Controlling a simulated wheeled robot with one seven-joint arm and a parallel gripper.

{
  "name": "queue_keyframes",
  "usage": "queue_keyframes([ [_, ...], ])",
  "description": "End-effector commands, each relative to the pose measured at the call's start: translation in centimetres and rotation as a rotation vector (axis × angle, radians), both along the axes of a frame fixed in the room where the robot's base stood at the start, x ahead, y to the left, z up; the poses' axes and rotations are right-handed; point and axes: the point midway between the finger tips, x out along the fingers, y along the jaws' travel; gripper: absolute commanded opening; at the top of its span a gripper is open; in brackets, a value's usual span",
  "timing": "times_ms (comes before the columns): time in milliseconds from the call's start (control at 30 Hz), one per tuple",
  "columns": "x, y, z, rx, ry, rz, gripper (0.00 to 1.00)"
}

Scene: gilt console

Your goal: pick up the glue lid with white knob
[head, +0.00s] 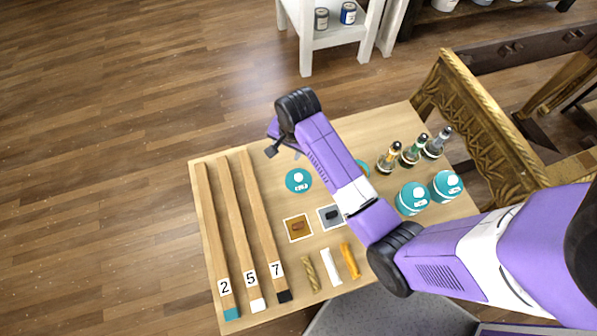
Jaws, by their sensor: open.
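A round teal lid with a white knob and white marking (298,181) lies flat on the wooden table (345,275), towards its back left. A second teal thing (363,168) shows only in part behind my arm, so I cannot tell whether it is a lid. Two teal tubs with white on top, a front one (412,198) and a rear one (446,186), stand at the right. My gripper (284,152) appears above the table's back left, just up and left of the lid, apart from it. It is open, and I see nothing in it; its fingers are partly hidden by my wrist.
Three long wooden strips numbered 2, 5 and 7 (237,225) lie at the left. Two small square tiles (298,228) and several short sticks (331,267) lie in front. Several dark bottles (411,150) stand at the back right, near a gilt carved console (480,115).

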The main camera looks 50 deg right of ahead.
Motion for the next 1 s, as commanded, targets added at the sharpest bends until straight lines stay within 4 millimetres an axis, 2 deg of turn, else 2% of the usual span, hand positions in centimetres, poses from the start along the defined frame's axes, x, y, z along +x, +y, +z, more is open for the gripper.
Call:
queue_keyframes([
  [133,-3.0,1.0,-0.8,0.081,0.156,-0.132,0.50],
  [267,-4.4,1.5,-1.3,0.104,0.215,-0.186,0.50],
  [633,-4.7,1.4,-4.8,0.107,0.222,-0.191,0.50],
  [833,-4.9,1.3,-7.7,0.107,0.221,-0.190,0.50],
  [1000,-4.9,1.3,-8.8,0.106,0.217,-0.190,0.50],
])
